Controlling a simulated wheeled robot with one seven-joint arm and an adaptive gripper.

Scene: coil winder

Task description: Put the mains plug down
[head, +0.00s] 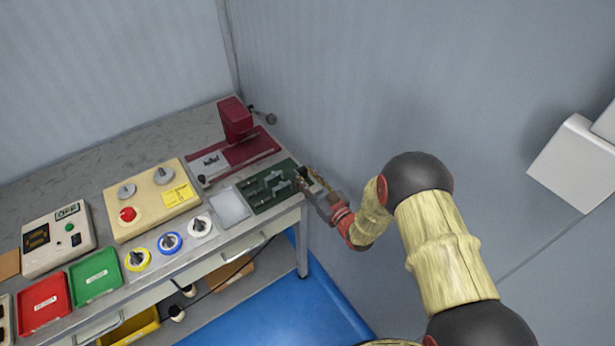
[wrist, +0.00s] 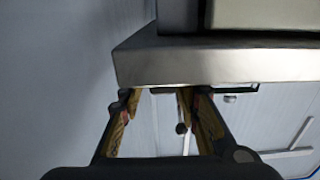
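I cannot make out the mains plug in either view. A dark cable (head: 232,276) runs under the bench's front edge towards the lower shelf; no plug can be told at its ends. My gripper (head: 308,180) is at the bench's right end, beside the green fixture plate (head: 262,201).
The grey bench (head: 75,180) carries a red press (head: 236,120), a beige control box (head: 152,205), a white meter box (head: 55,245), several knobs, and red and green trays (head: 95,276). A wall (head: 370,90) stands close on the right. Blue floor (head: 290,310) is clear in front.

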